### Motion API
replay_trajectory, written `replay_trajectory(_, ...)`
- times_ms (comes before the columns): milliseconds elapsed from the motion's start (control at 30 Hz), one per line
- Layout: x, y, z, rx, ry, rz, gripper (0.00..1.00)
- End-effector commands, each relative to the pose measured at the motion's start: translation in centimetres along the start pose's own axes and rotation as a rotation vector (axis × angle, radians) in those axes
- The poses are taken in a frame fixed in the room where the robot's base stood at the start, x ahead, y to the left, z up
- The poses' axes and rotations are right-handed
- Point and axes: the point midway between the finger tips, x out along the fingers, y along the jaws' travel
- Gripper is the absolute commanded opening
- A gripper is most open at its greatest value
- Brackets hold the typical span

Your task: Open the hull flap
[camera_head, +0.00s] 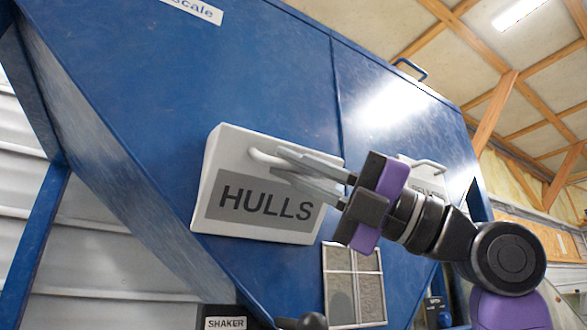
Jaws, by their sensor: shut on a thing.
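The hull flap (222,180) is a pale grey panel with a dark grey "HULLS" label, on the blue hopper (200,80). It looks tilted out from the hopper face, but I cannot tell by how much. A white bar handle (262,156) runs along its upper part. My gripper (278,164) comes from the right and its fingers are shut on the handle. The fingers hide the handle's middle and part of the label's right side.
A second pale flap (432,180) with a similar handle sits to the right, partly behind my gripper. Below is a framed window (354,285). A "SHAKER" box (226,320) and a dark knob (312,321) are at the bottom edge.

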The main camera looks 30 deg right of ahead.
Motion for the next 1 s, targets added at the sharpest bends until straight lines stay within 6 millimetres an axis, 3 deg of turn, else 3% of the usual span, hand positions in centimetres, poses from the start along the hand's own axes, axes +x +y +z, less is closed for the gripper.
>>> replay_trajectory(233,0.0,-0.1,0.0,0.002,0.0,-0.002,0.0)
replay_trajectory(300,0.0,-0.1,0.0,0.002,0.0,-0.002,0.2)
replay_trajectory(633,-0.2,-0.1,0.0,0.001,-0.001,-0.001,0.2)
replay_trajectory(1000,-5.6,-0.2,0.1,0.0,-0.005,-0.001,0.2)
